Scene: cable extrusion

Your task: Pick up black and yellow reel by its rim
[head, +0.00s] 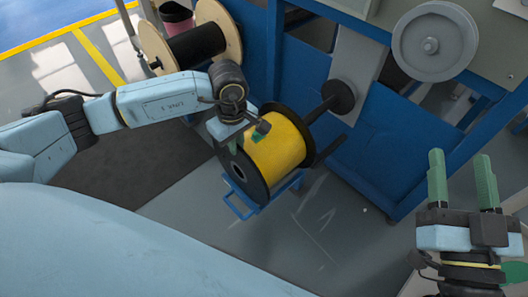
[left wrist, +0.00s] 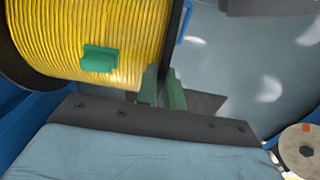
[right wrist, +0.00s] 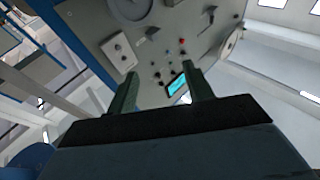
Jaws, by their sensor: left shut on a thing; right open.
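The black and yellow reel (head: 281,147) has yellow cable wound between black flanges. It sits on its side, axle roughly level, over a small blue stand (head: 238,207) in the head view. My left gripper (head: 245,140) is at the top of the reel's near-left flange, shut on its rim. In the left wrist view, the reel (left wrist: 90,35) fills the upper left, and its black rim runs down to between the green fingers (left wrist: 163,88). A green block also shows against the yellow winding. My right gripper (head: 464,170) is open and empty, far right of the reel.
A blue machine frame (head: 375,140) stands close behind the reel, with a black-ended shaft (head: 338,96) near its far flange. A grey wheel (head: 434,42) is at upper right. Another reel (head: 196,43) with pale flanges and black cable stands behind my left arm. Floor in front is clear.

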